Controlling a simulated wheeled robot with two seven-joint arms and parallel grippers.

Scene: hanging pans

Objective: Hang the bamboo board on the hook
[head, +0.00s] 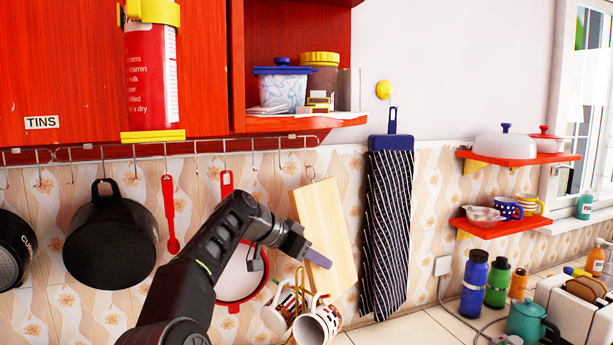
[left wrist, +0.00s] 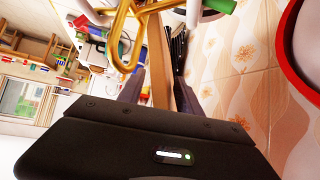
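The bamboo board (head: 325,215) is a pale wooden rectangle in front of the tiled wall, tilted with its top toward the left. Its top edge is close below a hook (head: 311,171) on the rail; I cannot tell whether the two touch. My left gripper (head: 318,258) is at the board's lower left side, one finger across its face. In the left wrist view the board (left wrist: 158,60) shows edge-on between the two fingers (left wrist: 160,85), which appear closed on it. The board's lower end is partly behind the mugs. My right gripper is not in view.
A black pan (head: 110,240), a red spoon (head: 170,215) and a red-rimmed pan (head: 240,275) hang to the left. Mugs (head: 315,320) on a gold stand are close below the gripper. A striped apron (head: 388,230) hangs to the right. A cupboard shelf (head: 290,123) is above.

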